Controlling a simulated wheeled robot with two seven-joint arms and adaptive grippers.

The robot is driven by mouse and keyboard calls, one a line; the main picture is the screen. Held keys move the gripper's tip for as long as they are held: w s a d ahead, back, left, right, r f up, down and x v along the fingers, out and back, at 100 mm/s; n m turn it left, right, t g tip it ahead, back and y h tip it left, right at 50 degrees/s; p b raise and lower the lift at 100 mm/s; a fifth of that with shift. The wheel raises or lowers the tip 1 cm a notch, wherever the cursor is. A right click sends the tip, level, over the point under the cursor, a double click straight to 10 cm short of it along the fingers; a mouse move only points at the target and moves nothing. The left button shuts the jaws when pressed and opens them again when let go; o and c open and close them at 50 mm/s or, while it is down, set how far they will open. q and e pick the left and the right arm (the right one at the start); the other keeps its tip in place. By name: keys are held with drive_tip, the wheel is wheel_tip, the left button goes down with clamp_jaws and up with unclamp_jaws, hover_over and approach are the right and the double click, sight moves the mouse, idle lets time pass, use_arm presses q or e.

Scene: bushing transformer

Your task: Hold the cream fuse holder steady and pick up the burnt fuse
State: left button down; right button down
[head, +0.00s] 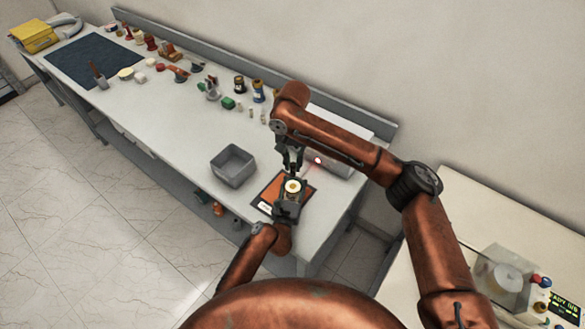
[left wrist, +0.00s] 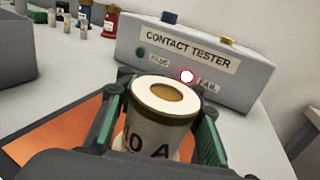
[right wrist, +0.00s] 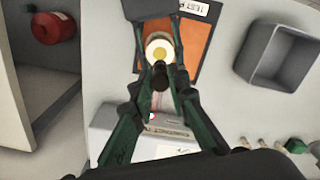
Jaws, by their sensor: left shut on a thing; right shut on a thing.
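The cream fuse holder (head: 293,187) stands over the orange mat. In the left wrist view the holder (left wrist: 165,112) shows a white top ring, a brownish round opening and "10 A" lettering. My left gripper (head: 287,208) is shut around its sides. My right gripper (head: 291,168) is above the holder, pointing down. In the right wrist view its fingertips are shut on a small dark cylinder, the burnt fuse (right wrist: 160,76). The fuse looks clear of the holder, whose opening (right wrist: 159,52) shows beyond it. The fuse's lower end is hard to make out.
The contact tester (left wrist: 195,55) stands behind the holder, with its light by FAIL lit red. An empty grey bin (head: 233,166) is left of the orange mat (head: 268,190). Several small parts and a dark mat (head: 93,62) lie farther along the bench.

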use_arm(q)
drive_tip(key=c, duration=1.2)
unclamp_jaws()
drive_tip(key=shift+c, duration=0.2)
drive_tip(key=shift+s, duration=0.1)
drive_tip(key=v, duration=1.1)
drive_tip(key=shift+s+a, duration=0.2)
drive_tip(key=shift+s, duration=0.15)
